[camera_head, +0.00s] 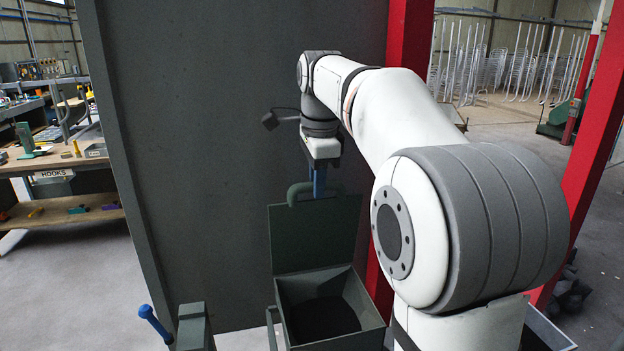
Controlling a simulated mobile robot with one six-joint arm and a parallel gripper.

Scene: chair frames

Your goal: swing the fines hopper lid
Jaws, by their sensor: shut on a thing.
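The fines hopper (362,294) is a dark green open-topped box at the lower middle. Its inside is dark and I cannot make out the contents. Its lid (312,238) stands raised, roughly upright, at the back of the opening. A green bar handle (292,191) sticks up at the lid's top edge. My gripper (319,188) points down at that edge, its blue fingers shut on the handle. The lid hides the fingertips in part.
A large dark grey panel (210,150) rises close behind the lid, with red posts (408,35) to the right. A blue-gripped lever (150,318) stands at lower left. A workbench (50,165) with tools is far left. My arm covers much of the right side.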

